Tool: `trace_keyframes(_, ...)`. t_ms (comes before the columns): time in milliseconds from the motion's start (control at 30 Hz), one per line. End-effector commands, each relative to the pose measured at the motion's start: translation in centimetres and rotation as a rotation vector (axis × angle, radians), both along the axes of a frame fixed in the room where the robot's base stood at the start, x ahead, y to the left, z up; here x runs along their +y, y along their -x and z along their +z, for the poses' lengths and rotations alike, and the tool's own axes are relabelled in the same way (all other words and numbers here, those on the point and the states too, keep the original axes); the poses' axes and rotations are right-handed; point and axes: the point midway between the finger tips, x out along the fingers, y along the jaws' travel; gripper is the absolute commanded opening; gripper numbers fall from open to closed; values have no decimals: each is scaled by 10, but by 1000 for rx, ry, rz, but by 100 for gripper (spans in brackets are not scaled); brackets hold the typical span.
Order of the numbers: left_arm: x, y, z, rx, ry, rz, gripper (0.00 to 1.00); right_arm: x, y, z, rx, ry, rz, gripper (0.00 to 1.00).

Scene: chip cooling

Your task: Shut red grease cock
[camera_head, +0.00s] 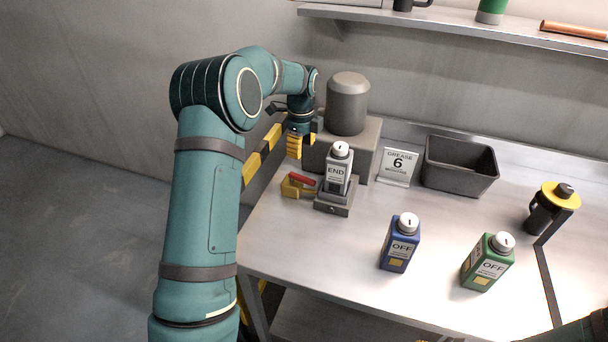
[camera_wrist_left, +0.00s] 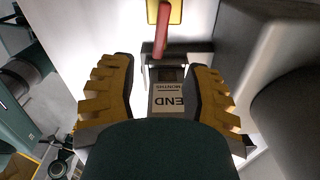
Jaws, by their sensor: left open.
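The red grease cock is a red lever (camera_head: 302,180) on a yellow body (camera_head: 291,189), on the table's left side next to a small dark stand. In the left wrist view the red lever (camera_wrist_left: 161,32) lies beyond the fingertips, with the yellow body (camera_wrist_left: 176,12) at the top edge. My left gripper (camera_head: 295,146) is above and behind the cock, apart from it. In the wrist view its yellow fingers (camera_wrist_left: 162,68) are spread, with nothing gripped. My right gripper is out of view.
A grey END bottle (camera_head: 338,168) stands on the dark stand (camera_head: 334,203), close to the cock. Behind is a grey machine with a domed cylinder (camera_head: 347,103). A GREASE 6 sign (camera_head: 398,167), a dark bin (camera_head: 459,181), and blue (camera_head: 400,243) and green (camera_head: 487,262) OFF bottles stand rightward.

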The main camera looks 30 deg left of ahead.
Motion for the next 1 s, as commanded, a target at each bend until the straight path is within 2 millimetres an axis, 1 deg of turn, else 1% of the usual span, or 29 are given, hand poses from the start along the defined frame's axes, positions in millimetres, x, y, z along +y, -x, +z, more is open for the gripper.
trace_keyframes(33,0,1,-11,4,0,0,48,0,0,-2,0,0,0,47)
trace_keyframes(300,0,1,-65,3,1,0,48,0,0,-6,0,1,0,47)
trace_keyframes(500,0,0,-96,2,0,-1,48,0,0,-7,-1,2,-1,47)
trace_keyframes(700,0,0,-112,0,0,0,48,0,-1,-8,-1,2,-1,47)
trace_keyframes(1000,0,0,-114,0,0,0,48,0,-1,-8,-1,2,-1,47)
